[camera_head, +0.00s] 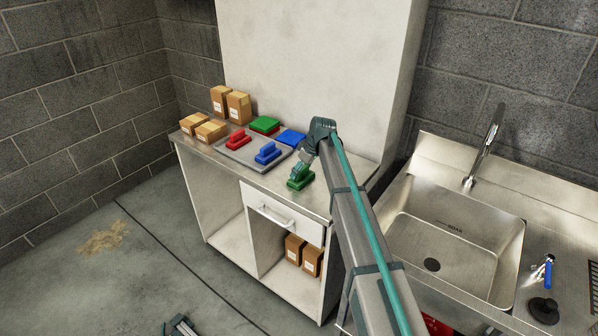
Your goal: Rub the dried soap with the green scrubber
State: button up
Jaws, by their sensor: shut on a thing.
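The green scrubber (299,183) is at the front edge of the metal worktop, right of the blue scrubber. My gripper (304,171) is shut on its top, and my arm reaches in from the lower right. I cannot tell whether the scrubber touches the worktop or is just above it. A tan, irregular dried patch (104,237), which looks like the dried soap, lies on the grey floor at the left, well away from my gripper.
The worktop (325,205) carries a grey tray (238,154) with red (237,139) and blue (267,153) scrubbers, green (265,124) and blue (291,138) pads behind, and several cardboard boxes (239,106). A sink (450,235) is at right. The floor around the patch is clear.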

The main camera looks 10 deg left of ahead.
jog(key=shift+s+d, duration=0.55)
jog(key=shift+s, duration=0.25)
jog(key=shift+s+a, duration=0.55)
jog(key=shift+a, duration=0.15)
jog(key=shift+s+a, duration=0.45)
jog(key=shift+s, duration=0.3)
jog(key=shift+s+a, duration=0.4)
jog(key=shift+s, duration=0.35)
jog(key=shift+s+a, duration=0.45)
jog(key=shift+s, duration=0.3)
notch_tip(320, 180, up, 2)
jog(key=shift+w+r+p, duration=0.1)
jog(key=shift+r+p, duration=0.05)
jog(key=shift+p, duration=0.25)
notch_tip(320, 180, up, 6)
jog(key=shift+f+p, duration=0.15)
jog(key=shift+p, duration=1)
